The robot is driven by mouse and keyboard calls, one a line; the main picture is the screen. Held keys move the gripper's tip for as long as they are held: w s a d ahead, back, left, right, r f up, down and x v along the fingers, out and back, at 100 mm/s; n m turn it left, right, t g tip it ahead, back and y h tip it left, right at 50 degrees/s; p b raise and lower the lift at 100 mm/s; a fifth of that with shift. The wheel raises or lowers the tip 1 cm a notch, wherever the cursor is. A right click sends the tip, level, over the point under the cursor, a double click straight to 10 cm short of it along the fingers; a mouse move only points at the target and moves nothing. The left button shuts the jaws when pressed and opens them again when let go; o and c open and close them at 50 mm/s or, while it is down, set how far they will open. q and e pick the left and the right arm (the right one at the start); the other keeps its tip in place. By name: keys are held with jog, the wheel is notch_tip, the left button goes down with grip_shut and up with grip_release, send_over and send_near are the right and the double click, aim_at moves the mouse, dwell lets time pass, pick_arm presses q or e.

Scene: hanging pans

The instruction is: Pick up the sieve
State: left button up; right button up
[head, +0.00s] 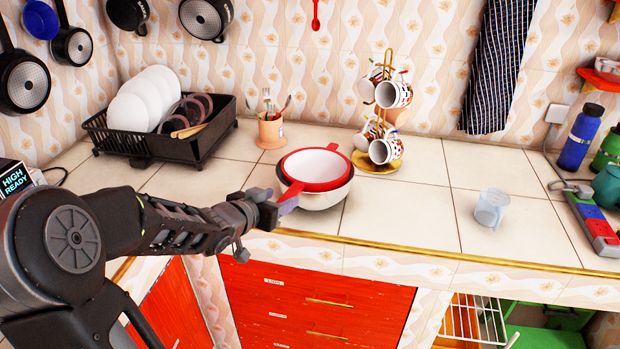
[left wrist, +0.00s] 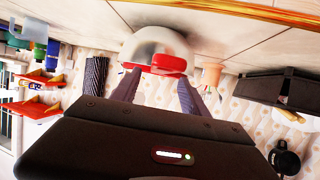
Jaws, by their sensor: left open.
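The red sieve (head: 317,168) has a pale inside and a red handle that points toward my left gripper. It sits in a round metal bowl (head: 322,198) near the counter's front edge. In the left wrist view, which is upside down, the sieve's red part (left wrist: 168,64) shows in front of the bowl (left wrist: 158,42). My left gripper (head: 286,203) is open at the handle end, with its fingers (left wrist: 158,90) on either side of the red part in the wrist view. I cannot tell whether they touch it. My right gripper is not in view.
A black dish rack (head: 190,148) with white plates stands at the left back. A utensil cup (head: 271,131) and a mug tree (head: 377,165) stand behind the bowl. A clear cup (head: 490,208) stands at right. The counter between is clear.

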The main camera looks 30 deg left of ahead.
aim_at(289, 195)
pick_arm(q)
jog(key=shift+w, duration=0.1)
jog(key=x, duration=0.5)
jog(key=shift+d+f+p, duration=0.1)
jog(key=shift+f+p, duration=0.05)
jog(key=shift+p, duration=0.2)
dwell(0.5)
grip_shut()
dwell(0.3)
